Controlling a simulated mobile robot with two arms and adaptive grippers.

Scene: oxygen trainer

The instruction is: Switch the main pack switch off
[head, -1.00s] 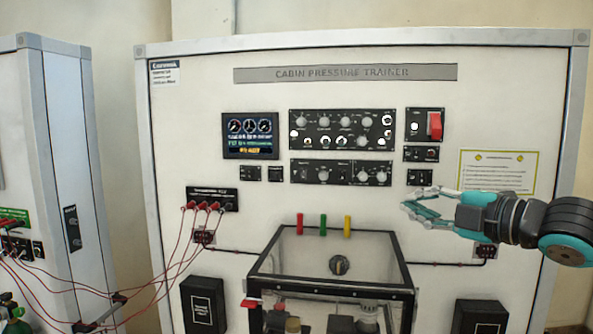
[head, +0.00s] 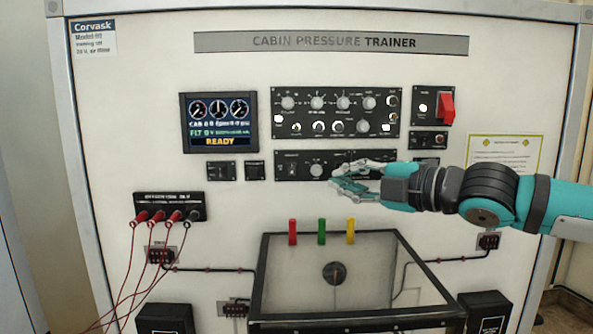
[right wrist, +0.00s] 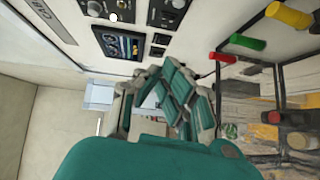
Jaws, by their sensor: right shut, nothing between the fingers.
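The trainer's front panel carries a large upper control panel (head: 337,112) with several knobs and switches. Below it is a lower panel (head: 291,172) with a small switch at its left and a knob (head: 316,170). At the upper right is a red guarded or lever switch (head: 446,108). Labels are too small to read, so I cannot tell which is the main pack switch. My right gripper (head: 346,184) is shut and empty in front of the lower panel, its fingers pointing left and hiding part of the panel's right half. It also shows in the right wrist view (right wrist: 165,98). My left gripper is out of view.
A display (head: 220,122) reads READY at the upper left. Red leads plug into a black socket strip (head: 170,206) at the left. A clear-topped box (head: 385,262) juts out below, with red, green and yellow handles (head: 322,231) above it.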

